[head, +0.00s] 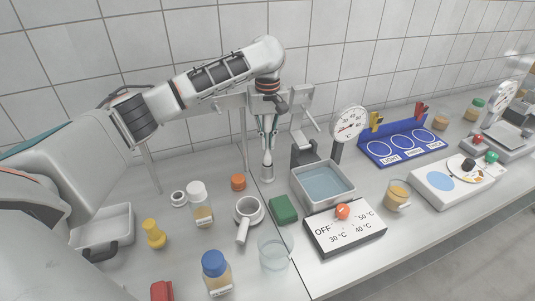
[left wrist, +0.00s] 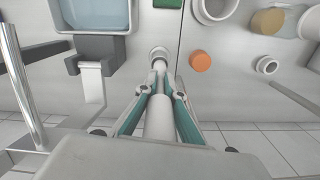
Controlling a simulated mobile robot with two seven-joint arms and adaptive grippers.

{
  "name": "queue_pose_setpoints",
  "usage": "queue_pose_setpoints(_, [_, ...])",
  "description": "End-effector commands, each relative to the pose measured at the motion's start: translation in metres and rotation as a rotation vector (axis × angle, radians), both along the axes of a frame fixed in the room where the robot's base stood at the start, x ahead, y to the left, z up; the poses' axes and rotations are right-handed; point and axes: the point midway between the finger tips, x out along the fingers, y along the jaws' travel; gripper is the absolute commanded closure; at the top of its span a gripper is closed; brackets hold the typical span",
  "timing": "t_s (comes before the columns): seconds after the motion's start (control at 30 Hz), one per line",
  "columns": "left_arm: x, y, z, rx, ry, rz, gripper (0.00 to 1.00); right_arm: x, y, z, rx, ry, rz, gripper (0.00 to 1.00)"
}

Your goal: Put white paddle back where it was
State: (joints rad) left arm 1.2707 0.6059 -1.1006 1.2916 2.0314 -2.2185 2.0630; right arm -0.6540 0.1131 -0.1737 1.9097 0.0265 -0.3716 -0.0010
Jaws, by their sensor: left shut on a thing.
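My left gripper (head: 267,128) points down near the back of the bench, left of the water bath. It is shut on a white rod-like piece, which I take as the white paddle (head: 267,158); it also shows between the fingers in the left wrist view (left wrist: 159,118). Its lower end is at a small grey cup (head: 267,173), seen as a round rim in the left wrist view (left wrist: 159,53). I cannot tell whether the end sits in the cup or just above it. The fingers hide the paddle's upper part. My right gripper is not in view.
The water bath (head: 324,199) and its dark stand (head: 304,153) are close on the right. A dial (head: 348,124) rises behind. Metal frame posts stand behind the gripper.

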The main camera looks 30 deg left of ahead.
Motion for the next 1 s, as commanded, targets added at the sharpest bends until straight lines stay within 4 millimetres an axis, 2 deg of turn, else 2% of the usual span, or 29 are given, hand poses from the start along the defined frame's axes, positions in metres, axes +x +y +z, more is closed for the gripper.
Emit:
queue_pose_setpoints(0.2, [0.0,0.0,-0.017,0.0,0.0,0.0,1.0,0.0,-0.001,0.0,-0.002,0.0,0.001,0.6])
queue_pose_setpoints(0.43, [0.0,-0.001,-0.047,-0.001,0.0,0.0,1.0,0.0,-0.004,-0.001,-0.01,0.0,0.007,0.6])
queue_pose_setpoints(0.87, [0.0,0.0,-0.053,0.001,-0.001,0.0,1.0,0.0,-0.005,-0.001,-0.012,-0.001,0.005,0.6])
queue_pose_setpoints(0.9, [0.0,0.0,-0.053,0.001,-0.001,0.0,0.87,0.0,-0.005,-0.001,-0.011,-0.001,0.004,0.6])
queue_pose_setpoints(0.93, [0.0,0.0,-0.053,0.001,-0.001,0.0,0.79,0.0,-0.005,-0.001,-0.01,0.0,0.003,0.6])
queue_pose_setpoints(1.0, [0.0,0.0,-0.053,0.001,-0.001,0.0,0.75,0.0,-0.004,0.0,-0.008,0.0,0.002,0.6])
